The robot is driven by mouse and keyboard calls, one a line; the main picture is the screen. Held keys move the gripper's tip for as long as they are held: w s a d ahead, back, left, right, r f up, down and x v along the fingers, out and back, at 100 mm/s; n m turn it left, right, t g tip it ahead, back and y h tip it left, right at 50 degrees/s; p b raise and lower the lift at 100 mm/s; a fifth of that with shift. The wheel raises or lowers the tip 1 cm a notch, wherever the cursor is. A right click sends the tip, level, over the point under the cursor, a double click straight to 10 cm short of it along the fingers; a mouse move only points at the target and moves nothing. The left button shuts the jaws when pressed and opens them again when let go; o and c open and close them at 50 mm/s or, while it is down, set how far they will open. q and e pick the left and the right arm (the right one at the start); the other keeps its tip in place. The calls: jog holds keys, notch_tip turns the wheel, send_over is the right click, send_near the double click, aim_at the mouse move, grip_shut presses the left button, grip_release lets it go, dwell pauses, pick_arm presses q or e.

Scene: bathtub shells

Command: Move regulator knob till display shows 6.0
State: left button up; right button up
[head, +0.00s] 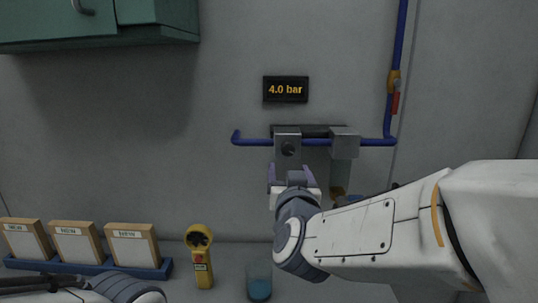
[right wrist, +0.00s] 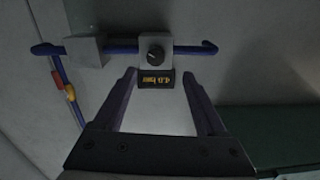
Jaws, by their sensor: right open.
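The black display (head: 286,89) on the wall reads 4.0 bar in the head view. It shows upside down in the right wrist view (right wrist: 157,79). Below it, the dark round regulator knob (head: 288,149) sits on the front of a grey block (head: 288,135) on the blue pipe. The knob also shows in the right wrist view (right wrist: 155,54), between and beyond the fingertips. My right gripper (head: 291,172) is open and empty, just below and in front of the knob, apart from it. Part of my left arm shows at the bottom left; its jaws cannot be made out.
A second grey block (head: 344,141) sits right of the knob on the blue pipe (head: 252,141). A red-handled valve (head: 395,101) is farther right. A yellow handheld device (head: 199,257), a blue-bottomed cup (head: 259,286) and framed cards (head: 72,244) stand below. A green cabinet (head: 99,35) hangs upper left.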

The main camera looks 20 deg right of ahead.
aim_at(288, 151)
jog(key=p+x, duration=0.1)
jog(key=p, duration=0.1)
jog(key=p+x, duration=0.2)
jog(key=p, duration=0.1)
jog(key=r+p+x, duration=0.1)
jog(key=p+x, duration=0.1)
jog(key=p, duration=0.1)
jog(key=shift+w+d, duration=0.1)
jog(key=shift+d, duration=0.3)
jog(key=x, duration=0.5)
jog(key=shift+f+p, duration=0.25)
jog(key=shift+p, duration=0.15)
grip_shut()
